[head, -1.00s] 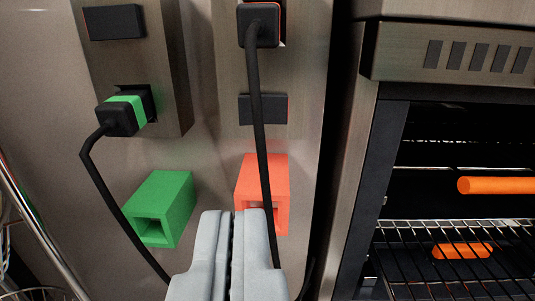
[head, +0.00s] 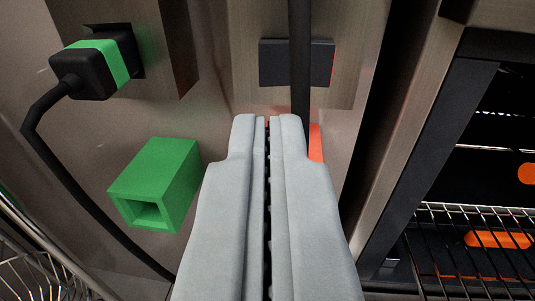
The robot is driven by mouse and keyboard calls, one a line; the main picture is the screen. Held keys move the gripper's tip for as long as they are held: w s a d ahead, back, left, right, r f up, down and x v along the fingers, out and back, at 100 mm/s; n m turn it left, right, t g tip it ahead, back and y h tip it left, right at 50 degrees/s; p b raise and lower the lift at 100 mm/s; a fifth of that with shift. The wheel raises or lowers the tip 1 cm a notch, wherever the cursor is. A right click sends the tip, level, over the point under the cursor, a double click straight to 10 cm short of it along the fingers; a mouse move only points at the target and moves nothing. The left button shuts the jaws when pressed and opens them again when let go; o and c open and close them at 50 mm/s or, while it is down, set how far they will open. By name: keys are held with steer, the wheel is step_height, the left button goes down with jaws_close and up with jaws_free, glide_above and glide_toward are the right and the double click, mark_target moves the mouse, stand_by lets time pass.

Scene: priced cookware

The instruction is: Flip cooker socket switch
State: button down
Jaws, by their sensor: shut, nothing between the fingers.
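A dark rectangular plate (head: 282,64), which may be the switch, sits on the right-hand metal socket panel (head: 244,72). A black cable (head: 299,20) hangs down across it. My gripper (head: 268,118) is shut and empty, with its fingertips just below the plate in the picture; whether they touch anything cannot be told. A red-orange box (head: 316,142) is mostly hidden behind the fingers. A black plug with a green band (head: 95,68) sits in a socket on the left-hand panel.
A green open-ended box (head: 155,184) sticks out at left, with the green plug's cable (head: 50,165) beside it. An oven with a wire rack (head: 470,220) and orange pieces inside stands at right. A wire basket (head: 35,272) shows at lower left.

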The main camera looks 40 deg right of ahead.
mark_target(265, 68)
steer(key=x, duration=0.7)
steer(key=shift+w+d, duration=0.1)
steer(key=shift+w, duration=0.1)
steer(key=shift+s, duration=0.1)
stand_by(0.3)
